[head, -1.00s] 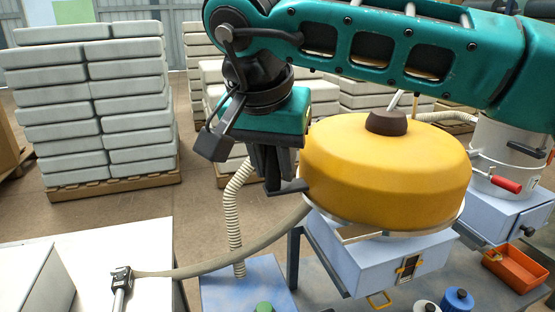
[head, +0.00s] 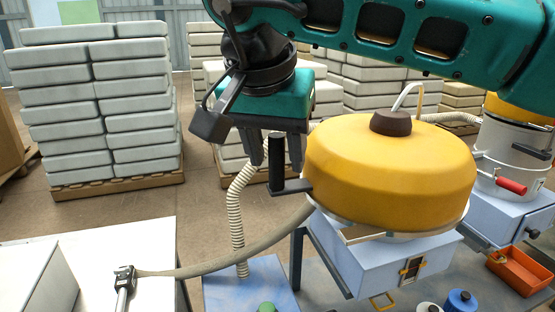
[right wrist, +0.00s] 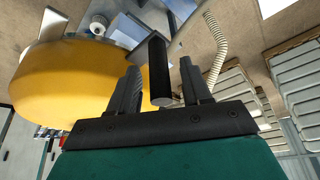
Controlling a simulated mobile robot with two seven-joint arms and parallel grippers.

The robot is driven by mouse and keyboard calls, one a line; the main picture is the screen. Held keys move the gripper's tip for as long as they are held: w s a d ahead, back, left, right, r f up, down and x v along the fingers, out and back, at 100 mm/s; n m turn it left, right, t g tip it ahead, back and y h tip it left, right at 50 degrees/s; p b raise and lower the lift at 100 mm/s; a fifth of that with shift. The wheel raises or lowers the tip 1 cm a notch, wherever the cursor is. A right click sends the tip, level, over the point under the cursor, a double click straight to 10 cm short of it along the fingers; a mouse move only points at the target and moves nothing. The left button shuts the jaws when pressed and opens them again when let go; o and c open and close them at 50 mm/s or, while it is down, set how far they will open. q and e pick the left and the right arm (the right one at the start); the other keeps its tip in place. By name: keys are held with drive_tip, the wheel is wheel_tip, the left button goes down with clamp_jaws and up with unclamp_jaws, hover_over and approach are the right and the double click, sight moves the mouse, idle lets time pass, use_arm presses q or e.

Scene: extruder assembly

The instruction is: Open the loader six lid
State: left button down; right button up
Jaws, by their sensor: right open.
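The yellow domed loader lid (head: 390,170) with a brown knob (head: 391,122) on top sits level over a pale blue box base (head: 385,270). A black upright handle (head: 279,168) sticks out from its left side on a short arm. My right gripper (head: 273,158) is open beside the lid, its fingers pointing down at the handle. In the right wrist view the lid (right wrist: 75,85) is at the left, and the handle (right wrist: 159,75) stands in the gap between the open fingers (right wrist: 160,68). Contact with the handle cannot be told. My left gripper is out of view.
Another loader with a red-gripped lever (head: 510,186) stands at the right, near an orange tray (head: 520,270). A ribbed hose (head: 236,215) rises left of the lid. A white table (head: 110,240) lies at the left. Stacked grey slabs (head: 95,100) stand behind.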

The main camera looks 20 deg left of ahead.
drive_tip(key=v, duration=1)
drive_tip(key=shift+s+r, duration=0.25)
drive_tip(key=shift+r, duration=0.05)
